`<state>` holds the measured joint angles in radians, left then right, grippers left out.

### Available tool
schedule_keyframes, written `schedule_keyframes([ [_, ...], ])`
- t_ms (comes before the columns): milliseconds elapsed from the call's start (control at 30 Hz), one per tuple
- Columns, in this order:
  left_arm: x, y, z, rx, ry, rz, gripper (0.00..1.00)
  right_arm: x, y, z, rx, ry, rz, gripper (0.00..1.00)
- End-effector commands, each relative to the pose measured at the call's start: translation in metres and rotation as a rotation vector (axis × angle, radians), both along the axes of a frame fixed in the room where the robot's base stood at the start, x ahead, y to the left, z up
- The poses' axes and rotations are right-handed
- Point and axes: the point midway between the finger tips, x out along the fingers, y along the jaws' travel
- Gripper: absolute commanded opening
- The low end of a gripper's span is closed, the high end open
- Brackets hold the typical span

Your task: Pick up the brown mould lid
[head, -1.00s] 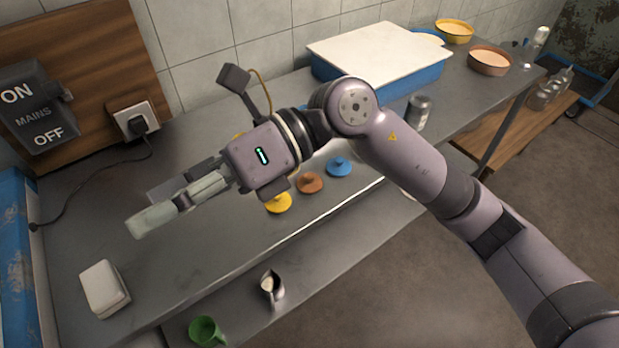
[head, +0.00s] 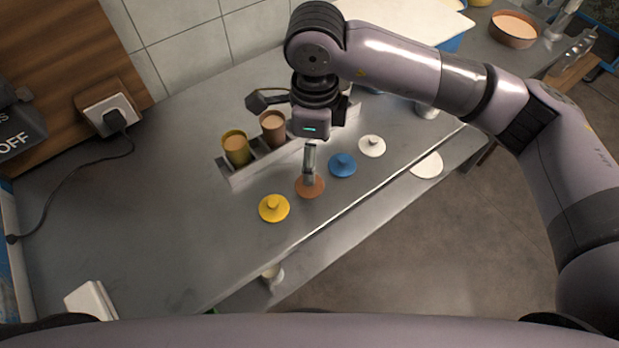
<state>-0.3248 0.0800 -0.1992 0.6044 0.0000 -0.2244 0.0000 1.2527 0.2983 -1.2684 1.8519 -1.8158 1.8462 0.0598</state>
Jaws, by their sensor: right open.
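The brown mould lid (head: 311,190) is a small round disc lying flat on the grey metal counter. It is in a row between the yellow lid (head: 274,208) and the blue lid (head: 342,164). My right gripper (head: 309,178) points down over the brown lid. Its fingers hide the lid's middle and knob, and it is open. I cannot tell whether the fingertips touch the lid. My left gripper does not show.
A white lid (head: 372,146) lies beyond the blue one. Behind the row is a metal rack (head: 234,179) with a yellow mould (head: 236,147) and a brown mould (head: 272,125). The counter (head: 130,230) is clear at left. A white block (head: 91,301) lies front left.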

Motion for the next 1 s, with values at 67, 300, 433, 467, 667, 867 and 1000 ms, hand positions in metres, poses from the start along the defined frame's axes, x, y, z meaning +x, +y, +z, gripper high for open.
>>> schedule_keyframes([
  [67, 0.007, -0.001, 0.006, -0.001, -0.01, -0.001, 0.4, -0.001, 0.0, -0.014, -0.001, 0.004, 0.0, 0.74],
  [300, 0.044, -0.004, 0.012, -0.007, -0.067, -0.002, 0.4, 0.0, 0.0, -0.038, 0.001, 0.0, 0.0, 0.74],
  [433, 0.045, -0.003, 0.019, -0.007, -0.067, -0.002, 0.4, -0.003, 0.003, -0.048, 0.0, 0.004, 0.0, 0.74],
  [467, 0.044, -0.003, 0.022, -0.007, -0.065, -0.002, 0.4, -0.004, 0.004, -0.052, 0.0, 0.005, 0.001, 0.74],
  [667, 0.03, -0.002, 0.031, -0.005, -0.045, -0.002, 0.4, -0.006, 0.007, -0.081, 0.0, 0.003, -0.001, 0.74],
  [867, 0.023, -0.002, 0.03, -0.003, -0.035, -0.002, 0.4, -0.005, 0.007, -0.091, 0.001, 0.001, 0.0, 0.74],
  [1000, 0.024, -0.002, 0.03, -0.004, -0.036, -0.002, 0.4, -0.005, 0.007, -0.09, 0.001, 0.001, 0.0, 0.73],
])
